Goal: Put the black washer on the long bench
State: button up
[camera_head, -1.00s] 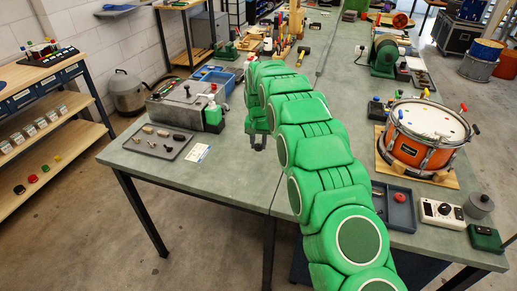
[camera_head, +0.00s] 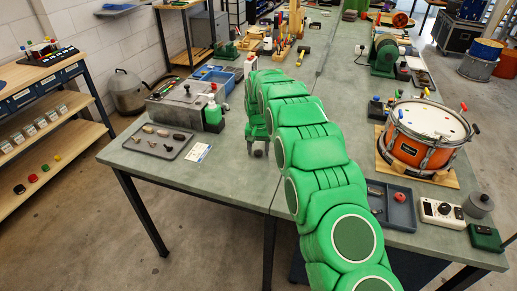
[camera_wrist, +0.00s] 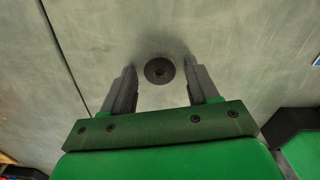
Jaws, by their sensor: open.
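The black washer (camera_wrist: 160,70), a dark round disc with a small central hole, shows in the wrist view against the grey-green top of the long bench (camera_wrist: 245,45). My gripper (camera_wrist: 160,82) is open, with one finger on each side of the washer and a gap on both sides. In the head view my gripper (camera_head: 258,148) points down low over the bench top (camera_head: 225,178), near its front edge. A small dark shape shows between the fingers there, too small to make out clearly. Whether the fingertips touch the bench cannot be told.
A dark tray (camera_head: 158,141) with several small parts lies to the left, beside a white card (camera_head: 197,153). An orange drum (camera_head: 424,137) and a grey-blue tray (camera_head: 392,205) are to the right. The bench top around my gripper is clear.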

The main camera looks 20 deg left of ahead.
aim_at(259, 151)
jog(key=shift+r, duration=0.1)
notch_tip(259, 151, up, 12)
jog(key=s+d+r+m, duration=0.1)
jog(key=s+d+r, duration=0.45)
jog(key=d, duration=0.35)
jog(key=s+d+r, duration=0.4)
jog(key=s+d, duration=0.2)
jog(key=d, duration=0.4)
jog(key=s+d+r+m, duration=0.1)
jog(key=s+d+r, duration=0.45)
jog(key=d, duration=0.35)
jog(key=s+d+f, duration=0.1)
jog(key=s+d, duration=0.3)
jog(key=s, duration=0.7)
jog(key=s+d+f+g, duration=0.1)
jog(key=s+d, duration=0.4)
jog(key=s, duration=0.6)
jog(key=s+d+f, duration=0.2)
jog(key=s+d, duration=0.2)
jog(key=s, duration=0.8)
jog(key=shift+d+f+m+g, duration=0.3)
jog(key=shift+f+g, duration=0.1)
